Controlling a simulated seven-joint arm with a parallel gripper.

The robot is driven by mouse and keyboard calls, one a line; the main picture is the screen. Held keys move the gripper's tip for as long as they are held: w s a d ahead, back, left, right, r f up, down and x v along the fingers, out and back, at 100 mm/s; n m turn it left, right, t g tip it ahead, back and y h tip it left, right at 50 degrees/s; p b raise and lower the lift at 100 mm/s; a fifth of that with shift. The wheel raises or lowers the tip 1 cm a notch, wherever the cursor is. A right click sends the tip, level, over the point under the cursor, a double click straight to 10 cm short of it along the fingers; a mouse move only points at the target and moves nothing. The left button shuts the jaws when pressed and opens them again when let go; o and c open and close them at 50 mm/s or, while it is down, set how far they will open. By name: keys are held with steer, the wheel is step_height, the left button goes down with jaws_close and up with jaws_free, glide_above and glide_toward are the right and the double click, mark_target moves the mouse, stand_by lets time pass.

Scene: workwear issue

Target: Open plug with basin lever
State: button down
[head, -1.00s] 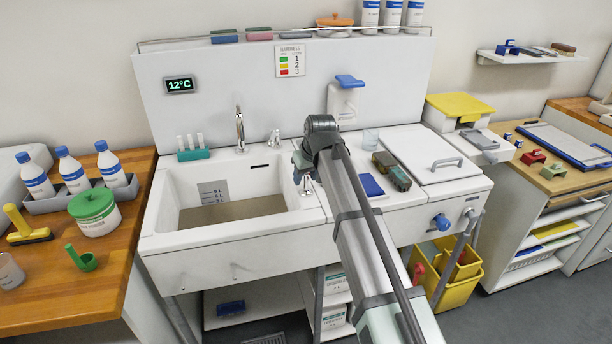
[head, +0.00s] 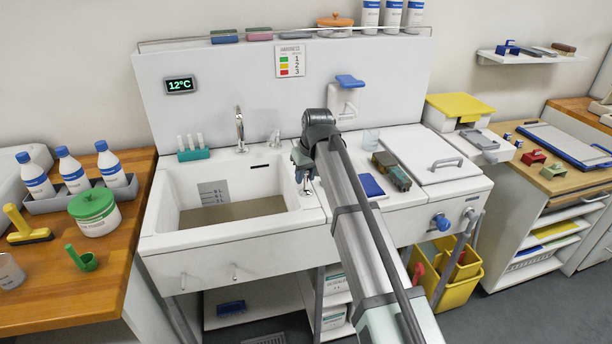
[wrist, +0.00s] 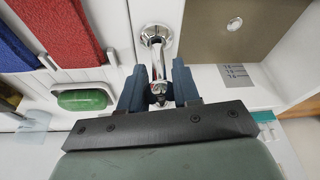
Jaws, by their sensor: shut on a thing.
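The white basin (head: 160,215) stands left of my gripper (head: 303,172). A chrome basin lever (wrist: 156,58) rises from a round base on the white deck beside the basin. In the wrist view, my gripper (wrist: 158,82) has its two blue-grey fingers closed around the lever's free end. In the head view my gripper and arm hide most of the lever. A small round metal disc (wrist: 234,24), perhaps the plug, shows on the brownish basin floor in the wrist view. I cannot tell whether it is raised.
A tap (head: 240,135) stands behind the basin, with a tube rack (head: 194,155) to its left. A blue pad (head: 371,186) and a dark block (head: 392,170) lie on the deck to the right. A clear beaker (head: 370,140) stands behind them.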

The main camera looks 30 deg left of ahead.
steer(key=shift+w+a+f+g+h, duration=0.2)
steer(key=shift+w+a+g+h, duration=0.6)
steer(key=shift+g+h, duration=0.4)
steer(key=shift+f+g+h, duration=0.15)
steer(key=shift+g+h, duration=0.35)
steer(key=c, duration=0.9)
jaws_free()
steer(key=r, duration=0.5)
steer(key=w+r, duration=0.1)
steer(key=r, duration=0.1)
steer(key=shift+a+r, duration=0.1)
steer(key=shift+r, duration=0.15)
